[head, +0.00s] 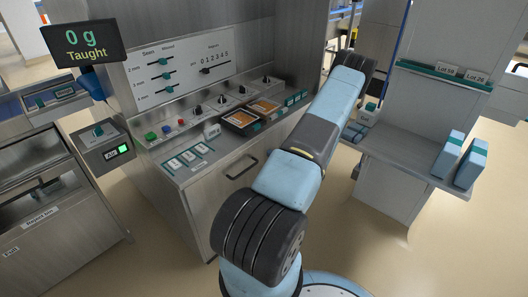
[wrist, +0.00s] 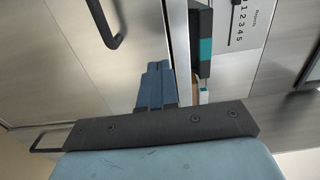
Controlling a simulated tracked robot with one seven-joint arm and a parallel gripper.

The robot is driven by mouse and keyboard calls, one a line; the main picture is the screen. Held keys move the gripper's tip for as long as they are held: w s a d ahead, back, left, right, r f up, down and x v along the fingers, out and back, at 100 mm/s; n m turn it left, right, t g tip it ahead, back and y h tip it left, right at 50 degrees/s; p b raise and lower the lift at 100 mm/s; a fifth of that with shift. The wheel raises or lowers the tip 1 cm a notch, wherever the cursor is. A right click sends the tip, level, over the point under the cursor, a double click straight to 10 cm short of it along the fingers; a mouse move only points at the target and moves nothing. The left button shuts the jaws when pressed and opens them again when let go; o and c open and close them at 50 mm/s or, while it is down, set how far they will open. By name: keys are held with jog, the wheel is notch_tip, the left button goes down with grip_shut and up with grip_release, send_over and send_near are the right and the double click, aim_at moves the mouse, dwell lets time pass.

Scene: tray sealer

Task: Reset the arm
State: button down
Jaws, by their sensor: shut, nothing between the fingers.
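My arm reaches up and to the right across the front of the sealer cabinet in the head view. My gripper (wrist: 157,70) shows in the wrist view as blue fingers pressed together, with nothing between them. The fingers are in front of the metal cabinet front (wrist: 60,80), apart from any object that I can make out. In the head view the arm's own links partly hide the gripper end.
The control panel (head: 190,65) and a drawer with a black handle (head: 242,166) are left of my arm. A shelf with two blue-white packs (head: 448,155) is at right. A display (head: 85,44) reads "0 g Taught". A reject bin (head: 50,215) stands at left. Open floor lies front right.

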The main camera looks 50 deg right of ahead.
jog(key=s, duration=0.6)
jog(key=shift+s, duration=0.2)
jog(key=shift+a, duration=0.1)
jog(key=w+a+r+n+g+y, duration=0.2)
jog(key=w+a+r+n+y, duration=0.1)
jog(key=w+a+r+y, duration=0.4)
jog(key=w+a+r+n+g+y, duration=0.2)
jog(key=w+a+r+n+g, duration=0.15)
jog(key=r, duration=0.55)
jog(key=w+a+r+n+g+y, duration=0.2)
jog(key=a+r+n+g, duration=0.45)
jog(key=a+r, duration=0.75)
jog(key=s+a+r+n+g+h, duration=0.1)
jog(key=s+a+r+g+h, duration=0.15)
jog(key=s+a+r, duration=0.4)
jog(key=s+a+r+n+g+h, duration=0.1)
jog(key=a+r+n+g+h, duration=0.15)
jog(key=a, duration=0.75)
jog(key=s+a+r+n+t+h, duration=0.1)
jog(key=s+a+r+t+h, duration=0.3)
jog(key=s+r, duration=0.5)
jog(key=shift+s+a+r+t+h, duration=0.15)
jog(key=shift+s+a+t+h, duration=0.25)
jog(key=shift+s+h, duration=0.65)
